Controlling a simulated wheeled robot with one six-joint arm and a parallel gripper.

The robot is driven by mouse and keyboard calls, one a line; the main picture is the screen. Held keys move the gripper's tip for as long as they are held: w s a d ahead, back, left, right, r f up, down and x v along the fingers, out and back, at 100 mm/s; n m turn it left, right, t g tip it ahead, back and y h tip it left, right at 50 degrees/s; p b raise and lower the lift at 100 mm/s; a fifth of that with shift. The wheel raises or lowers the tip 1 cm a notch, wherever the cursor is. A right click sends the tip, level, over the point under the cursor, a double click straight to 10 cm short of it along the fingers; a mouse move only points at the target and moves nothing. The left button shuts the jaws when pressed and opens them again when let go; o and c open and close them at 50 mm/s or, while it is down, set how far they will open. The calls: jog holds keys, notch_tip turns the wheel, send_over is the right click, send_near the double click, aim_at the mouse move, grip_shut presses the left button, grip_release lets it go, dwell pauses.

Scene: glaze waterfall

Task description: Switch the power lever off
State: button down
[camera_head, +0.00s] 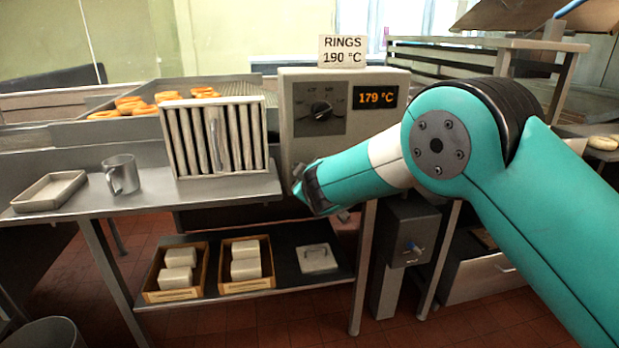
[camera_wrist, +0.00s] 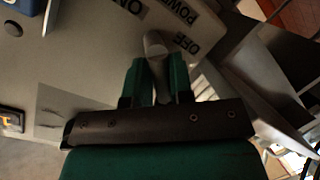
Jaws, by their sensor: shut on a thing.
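The power lever (camera_wrist: 154,44) is a grey rod with a rounded end, in the wrist view. My gripper (camera_wrist: 159,68) is shut on it, with one green finger on each side. The POWER label (camera_wrist: 180,12), the OFF label (camera_wrist: 188,46) and the ON label (camera_wrist: 130,5) lie on the panel around the lever. I cannot tell for certain which setting the lever is in. In the head view my arm's end is at the lower front of the grey control box (camera_head: 300,122), and the lever's grip is hidden there.
The box carries a dial (camera_head: 321,109) and a 179 °C display (camera_head: 375,97). A lower shelf (camera_head: 285,277) holds boxes of white blocks.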

jog(key=shift+s+a+f, duration=0.15)
jog(key=shift+a+f, duration=0.05)
jog(key=shift+f, duration=0.1)
jog(key=c, duration=1.1)
grip_release()
jog(key=shift+c, duration=0.2)
jog(key=shift+o, duration=0.2)
jog(key=shift+d+r, duration=0.1)
jog(key=shift+r, duration=0.05)
jog(key=b+v, duration=0.2)
jog(key=v, duration=1.5)
jog(key=shift+b, duration=0.4)
jog(key=shift+s+d+r, duration=0.1)
jog(key=shift+d, duration=0.05)
